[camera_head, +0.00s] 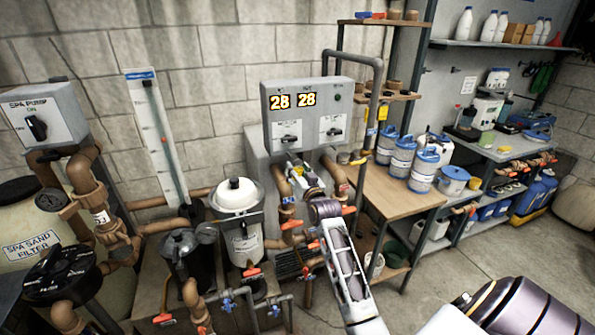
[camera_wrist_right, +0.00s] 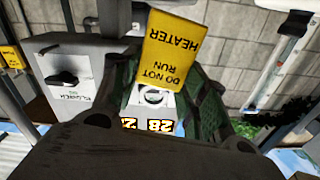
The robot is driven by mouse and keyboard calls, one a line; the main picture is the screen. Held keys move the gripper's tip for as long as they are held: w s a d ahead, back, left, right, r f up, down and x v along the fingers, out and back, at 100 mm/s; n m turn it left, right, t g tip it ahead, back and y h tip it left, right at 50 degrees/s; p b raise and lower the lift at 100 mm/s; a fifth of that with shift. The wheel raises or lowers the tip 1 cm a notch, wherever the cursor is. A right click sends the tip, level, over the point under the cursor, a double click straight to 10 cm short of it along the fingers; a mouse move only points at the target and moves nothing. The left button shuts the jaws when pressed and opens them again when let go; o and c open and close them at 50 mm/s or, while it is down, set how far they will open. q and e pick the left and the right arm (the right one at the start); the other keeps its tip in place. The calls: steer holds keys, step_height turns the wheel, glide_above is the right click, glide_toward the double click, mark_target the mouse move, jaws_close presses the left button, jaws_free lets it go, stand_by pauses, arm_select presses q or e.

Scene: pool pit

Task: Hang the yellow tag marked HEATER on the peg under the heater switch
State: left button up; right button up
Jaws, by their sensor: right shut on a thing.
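The box's left switch (camera_head: 289,138) is just above the gripper. In the wrist view, a round switch (camera_wrist_right: 152,97) is partly covered by the tag. The other switch (camera_head: 334,132) is to the right. Switch labels are too small to read in the head view. I cannot make out the peg. My left gripper is out of view.
Brown pipes (camera_head: 284,190) run below the box, close to the gripper. A grey conduit (camera_head: 376,85) rises at its right. A white-lidded canister (camera_head: 238,200) stands at the left. A wooden bench (camera_head: 395,190) with blue-lidded tubs (camera_head: 402,155) is at the right.

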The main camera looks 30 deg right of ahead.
steer(key=shift+f, duration=0.15)
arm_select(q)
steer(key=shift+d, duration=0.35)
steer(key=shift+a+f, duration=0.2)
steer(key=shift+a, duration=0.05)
arm_select(e)
steer(key=shift+w, duration=0.35)
steer(key=shift+w+d+b, duration=0.1)
steer(key=shift+w+b, duration=0.05)
steer(key=shift+b, duration=0.2)
arm_select(q)
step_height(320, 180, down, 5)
steer(key=b, duration=0.4)
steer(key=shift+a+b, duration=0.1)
steer(key=shift+b, duration=0.25)
arm_select(e)
steer(key=f+x, duration=0.1)
steer(key=x, duration=0.7)
steer(key=shift+w+f, duration=0.25)
steer(key=shift+w, duration=0.1)
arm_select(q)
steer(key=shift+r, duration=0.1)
arm_select(e)
steer(key=shift+w+f, duration=0.1)
